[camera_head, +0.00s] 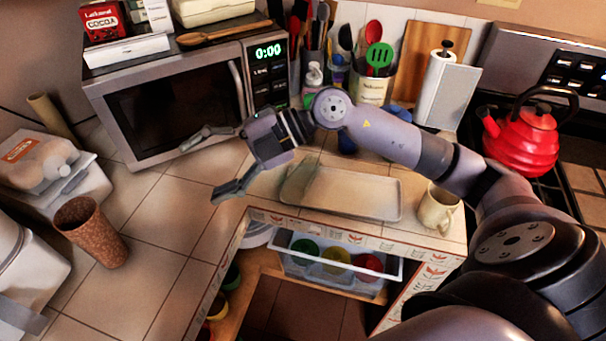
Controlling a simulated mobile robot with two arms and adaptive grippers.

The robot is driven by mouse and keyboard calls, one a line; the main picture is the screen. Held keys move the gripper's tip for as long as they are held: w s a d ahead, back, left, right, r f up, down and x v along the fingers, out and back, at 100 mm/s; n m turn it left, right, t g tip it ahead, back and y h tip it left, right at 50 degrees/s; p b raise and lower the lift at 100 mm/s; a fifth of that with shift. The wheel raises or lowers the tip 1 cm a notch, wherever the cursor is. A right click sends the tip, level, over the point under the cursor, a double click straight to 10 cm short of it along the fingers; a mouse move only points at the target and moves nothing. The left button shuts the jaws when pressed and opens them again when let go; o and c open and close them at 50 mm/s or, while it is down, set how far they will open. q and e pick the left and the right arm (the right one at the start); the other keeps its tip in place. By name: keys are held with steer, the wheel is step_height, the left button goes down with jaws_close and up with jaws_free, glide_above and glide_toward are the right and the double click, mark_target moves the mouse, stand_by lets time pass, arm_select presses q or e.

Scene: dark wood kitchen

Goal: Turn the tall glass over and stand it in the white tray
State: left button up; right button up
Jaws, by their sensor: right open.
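The white tray (365,208) lies flat on the counter right of centre; it looks cream in this light. A faint, see-through greenish shape (308,178), seemingly the tall glass, shows at the tray's left end. I cannot tell which way up it is or whether it stands inside the tray. My right gripper (202,173) is open, its fingers wide apart and pointing left, with nothing between them. It is left of the glass shape, in front of the microwave. My left gripper is out of view.
A brown speckled cup (91,232) stands on the tiled counter at left. A cream mug (437,208) stands right of the tray. The microwave (170,108) is behind my right gripper; a red kettle (522,138) is at right. The tiles at centre left are clear.

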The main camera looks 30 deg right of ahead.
steer(key=w+d+f+m+h, duration=0.1)
steer(key=d+f+h, duration=0.15)
steer(key=d, duration=0.25)
steer(key=w+d+f+h, duration=0.1)
steer(key=d+f+h, duration=0.1)
steer(key=d+h, duration=0.3)
steer(key=m+g+h, duration=0.1)
steer(key=m+h, duration=0.3)
steer(key=h, duration=0.1)
glide_toward(307, 168)
steer(key=p+x, duration=0.1)
steer(key=x, duration=0.2)
steer(key=p+x, duration=0.2)
steer(key=x, duration=0.2)
steer(key=shift+s+d, duration=0.1)
steer(key=shift+d, duration=0.1)
steer(key=shift+a+f+p, duration=0.2)
steer(key=shift+f+p, duration=0.35)
steer(key=shift+p, duration=0.2)
steer(key=p+x, duration=0.1)
steer(key=x, duration=0.2)
steer(key=shift+w+a+f, duration=0.1)
steer(key=shift+w+f, duration=0.15)
steer(key=shift+f, duration=0.05)
steer(key=shift+w+f, duration=0.1)
steer(key=shift+f, duration=0.25)
steer(key=shift+c, duration=0.4)
steer(key=shift+r, duration=0.1)
steer(key=c, duration=1.4)
